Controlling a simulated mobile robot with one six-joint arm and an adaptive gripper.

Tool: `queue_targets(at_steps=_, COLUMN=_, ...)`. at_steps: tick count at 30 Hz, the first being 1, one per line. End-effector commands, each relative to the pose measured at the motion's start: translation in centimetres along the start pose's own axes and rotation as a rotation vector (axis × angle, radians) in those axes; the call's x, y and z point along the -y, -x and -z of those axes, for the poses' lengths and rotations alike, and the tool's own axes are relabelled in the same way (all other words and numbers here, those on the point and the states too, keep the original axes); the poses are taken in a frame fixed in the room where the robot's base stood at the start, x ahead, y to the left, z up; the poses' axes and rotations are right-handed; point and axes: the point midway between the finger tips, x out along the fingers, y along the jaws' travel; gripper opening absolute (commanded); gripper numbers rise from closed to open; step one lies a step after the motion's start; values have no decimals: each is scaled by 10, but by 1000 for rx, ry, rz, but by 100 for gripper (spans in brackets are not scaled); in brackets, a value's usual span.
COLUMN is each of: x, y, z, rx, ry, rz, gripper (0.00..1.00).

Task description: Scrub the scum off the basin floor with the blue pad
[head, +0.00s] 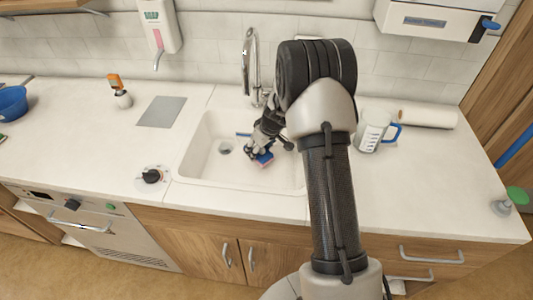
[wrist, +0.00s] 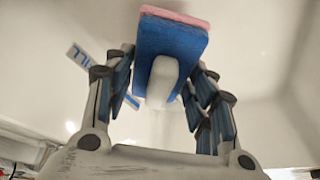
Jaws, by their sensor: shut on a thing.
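The white basin (head: 205,150) is sunk in the counter, with a round drain (head: 225,148) left of its middle. My gripper (head: 262,147) reaches down into the basin, right of the drain. It is shut on the blue pad (head: 264,160), low over the basin floor. In the wrist view, the pad (wrist: 172,42) has a pink layer along its far side and a white grip (wrist: 162,80) between my gripper's fingers (wrist: 163,88). I cannot tell whether the pad touches the floor. No scum stands out on the visible floor; my arm hides the basin's right part.
A chrome tap (head: 250,62) rises behind the basin. An orange-topped bottle (head: 120,92), grey mat (head: 162,111) and black-knobbed dial (head: 152,177) are to the left. A soap dispenser (head: 160,24) hangs above.

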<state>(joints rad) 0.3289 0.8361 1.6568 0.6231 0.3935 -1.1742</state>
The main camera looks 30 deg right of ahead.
Motion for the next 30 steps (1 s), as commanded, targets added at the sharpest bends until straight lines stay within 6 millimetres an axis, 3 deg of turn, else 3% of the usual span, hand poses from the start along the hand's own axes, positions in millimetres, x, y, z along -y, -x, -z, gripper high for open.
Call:
queue_targets(at_steps=13, x=6, y=35, z=22, rx=-1, ry=1, rz=0, gripper=32)
queue_targets(at_steps=30, x=7, y=37, z=23, rx=-1, ry=0, rz=0, gripper=32)
